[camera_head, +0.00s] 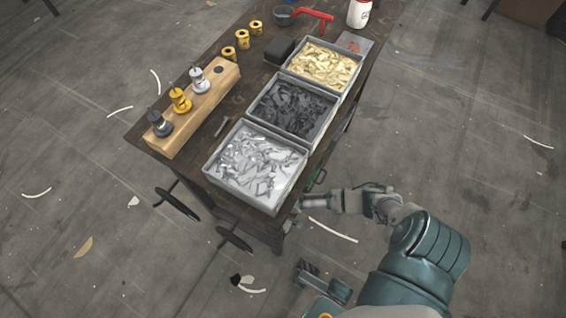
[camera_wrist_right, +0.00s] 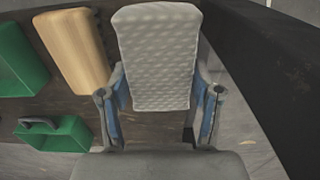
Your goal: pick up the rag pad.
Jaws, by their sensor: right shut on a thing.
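The rag pad (camera_wrist_right: 160,55) is a light grey, quilted block in the right wrist view. It sits between the two fingers of my right gripper (camera_wrist_right: 160,92), which is shut on it with a finger against each side. In the head view my right gripper (camera_head: 307,202) reaches in at the near right side of the workbench, below the top; the pad cannot be made out there.
A wooden block (camera_wrist_right: 73,48) and green items (camera_wrist_right: 55,134) lie left of the pad on a dark surface. A dark beam (camera_wrist_right: 265,70) runs close on the right. The bench top holds trays of silvery (camera_head: 255,165), black (camera_head: 293,107) and golden pieces (camera_head: 322,66).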

